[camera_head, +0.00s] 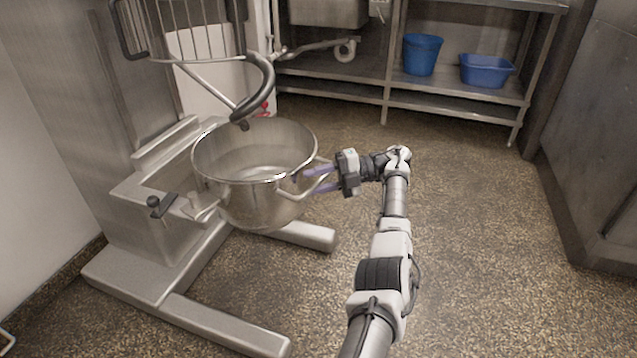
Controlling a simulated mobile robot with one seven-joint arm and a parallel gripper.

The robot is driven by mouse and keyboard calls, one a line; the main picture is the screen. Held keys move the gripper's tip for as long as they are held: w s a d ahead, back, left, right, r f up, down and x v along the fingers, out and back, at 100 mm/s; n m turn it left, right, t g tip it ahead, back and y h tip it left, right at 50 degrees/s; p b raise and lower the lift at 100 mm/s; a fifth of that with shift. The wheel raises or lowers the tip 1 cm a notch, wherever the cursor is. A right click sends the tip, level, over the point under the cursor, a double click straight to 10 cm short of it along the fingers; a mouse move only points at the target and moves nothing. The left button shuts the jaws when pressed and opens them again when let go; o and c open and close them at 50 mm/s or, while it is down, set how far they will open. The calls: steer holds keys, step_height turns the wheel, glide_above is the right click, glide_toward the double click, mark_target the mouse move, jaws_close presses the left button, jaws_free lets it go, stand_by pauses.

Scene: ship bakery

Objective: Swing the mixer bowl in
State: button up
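The mixer bowl (255,200) is a steel pot-shaped bowl that looks empty. It sits off to the right of the mixer column (75,85), low beside the mixer's base, with its rim open upward.
The mixer's feet (215,328) stretch across the floor below the bowl. A steel rack (460,95) at the back holds a blue bucket (421,55) and a blue tub (486,71). A steel cabinet (600,140) stands at right. The speckled floor (480,230) at centre right is clear.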

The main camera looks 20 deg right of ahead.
step_height(320, 180, up, 20)
steer(key=p, duration=0.3)
steer(key=shift+f, duration=0.2)
steer(key=shift+d+r, duration=0.1)
steer(key=shift+d, duration=0.05)
